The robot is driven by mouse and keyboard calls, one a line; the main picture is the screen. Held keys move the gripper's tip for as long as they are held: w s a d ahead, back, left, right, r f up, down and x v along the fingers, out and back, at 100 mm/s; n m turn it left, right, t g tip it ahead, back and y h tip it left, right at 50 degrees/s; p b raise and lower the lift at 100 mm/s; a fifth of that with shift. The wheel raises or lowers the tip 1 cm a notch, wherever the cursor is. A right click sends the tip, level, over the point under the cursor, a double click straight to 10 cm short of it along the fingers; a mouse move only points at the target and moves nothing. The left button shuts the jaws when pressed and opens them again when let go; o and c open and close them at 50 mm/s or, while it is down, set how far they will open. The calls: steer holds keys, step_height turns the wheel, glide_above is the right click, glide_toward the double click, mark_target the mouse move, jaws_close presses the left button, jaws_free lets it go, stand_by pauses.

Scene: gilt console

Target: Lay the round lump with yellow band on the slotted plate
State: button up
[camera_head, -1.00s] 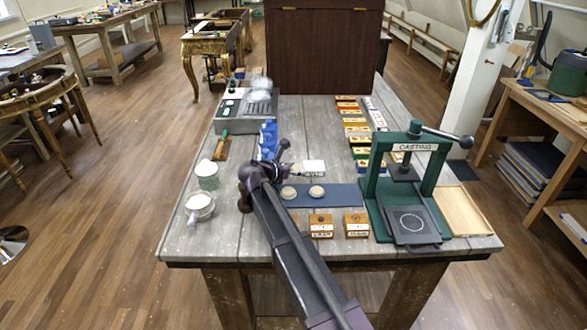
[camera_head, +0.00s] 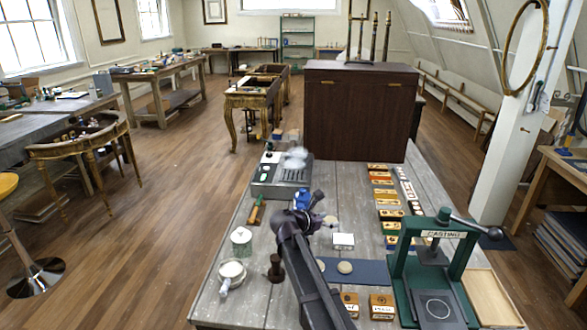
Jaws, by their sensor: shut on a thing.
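My gripper (camera_head: 322,222) is over the middle of the grey table, behind the blue mat. It is shut on a small pale lump (camera_head: 331,221), partly hidden by the fingers. Its yellow band cannot be made out at this size. The slotted plate (camera_head: 291,174) is the dark grille on top of a grey box at the table's back left. A pale wisp (camera_head: 296,157) hangs over it. My gripper is in front of that box and apart from it. Two more pale round lumps, one left (camera_head: 320,265) and one right (camera_head: 345,267), lie on the blue mat (camera_head: 373,270).
A small white box (camera_head: 343,241) is just right of my gripper. The green casting press (camera_head: 436,262) and rows of small boxes (camera_head: 384,195) fill the right side.

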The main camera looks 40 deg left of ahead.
mark_target(327, 221)
step_height(327, 221, up, 11)
steer(key=p, duration=0.9)
steer(key=shift+f, duration=0.2)
steer(key=shift+a, duration=0.1)
